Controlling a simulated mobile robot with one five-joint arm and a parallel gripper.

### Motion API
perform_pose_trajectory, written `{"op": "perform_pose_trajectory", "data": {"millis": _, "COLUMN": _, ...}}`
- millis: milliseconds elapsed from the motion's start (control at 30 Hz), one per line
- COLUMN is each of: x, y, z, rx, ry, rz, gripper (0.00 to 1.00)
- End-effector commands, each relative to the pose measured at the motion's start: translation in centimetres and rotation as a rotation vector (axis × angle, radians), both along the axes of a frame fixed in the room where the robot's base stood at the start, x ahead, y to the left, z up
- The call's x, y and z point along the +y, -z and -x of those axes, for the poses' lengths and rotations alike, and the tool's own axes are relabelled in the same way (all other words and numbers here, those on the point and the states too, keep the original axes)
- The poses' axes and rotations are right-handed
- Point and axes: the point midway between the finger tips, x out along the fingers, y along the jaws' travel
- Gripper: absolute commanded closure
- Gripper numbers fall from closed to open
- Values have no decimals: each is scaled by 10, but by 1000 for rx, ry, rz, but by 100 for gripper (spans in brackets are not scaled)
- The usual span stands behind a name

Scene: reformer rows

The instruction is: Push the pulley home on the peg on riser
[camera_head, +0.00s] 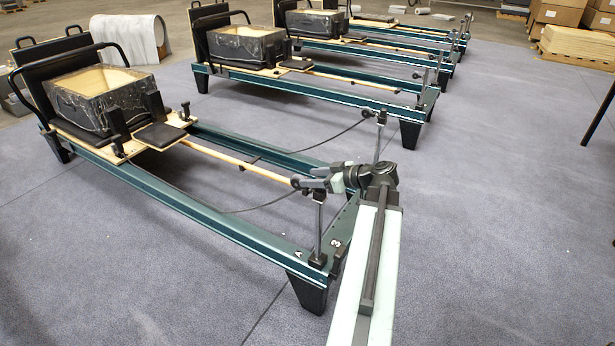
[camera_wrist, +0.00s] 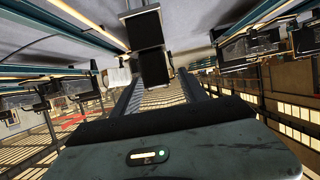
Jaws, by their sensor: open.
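The near reformer's riser (camera_head: 319,222) stands upright at the frame end, by the letter A. A small dark pulley (camera_head: 298,182) is at its top, with a cord running down to the left. How far it sits on its peg is too small to tell. My gripper (camera_head: 314,184) is at the riser top, close beside the pulley; I cannot tell whether they touch. In the wrist view my gripper (camera_wrist: 161,73) shows two spread dark fingers, open. Black blocks (camera_wrist: 153,66) appear between and beyond the fingertips; I cannot tell what they are.
The second riser (camera_head: 379,140) of the near reformer stands behind my arm, with a pulley (camera_head: 382,117) and cord on top. The green reformer frame (camera_head: 200,215) runs back left to a carriage with a box (camera_head: 105,95). More reformers stand behind. Grey floor is clear at right.

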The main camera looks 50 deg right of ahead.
Motion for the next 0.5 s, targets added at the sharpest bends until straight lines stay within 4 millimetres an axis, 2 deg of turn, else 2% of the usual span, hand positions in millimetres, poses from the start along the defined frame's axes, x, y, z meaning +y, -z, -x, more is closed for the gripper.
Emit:
{"op": "perform_pose_trajectory", "data": {"millis": 33, "x": -2, "y": -9, "z": 11, "rx": 0, "ry": 2, "rz": 0, "gripper": 49}}
{"op": "perform_pose_trajectory", "data": {"millis": 233, "x": -10, "y": -21, "z": 41, "rx": -1, "ry": 1, "rz": -1, "gripper": 49}}
{"op": "perform_pose_trajectory", "data": {"millis": 500, "x": -11, "y": -22, "z": 49, "rx": -1, "ry": -1, "rz": 0, "gripper": 49}}
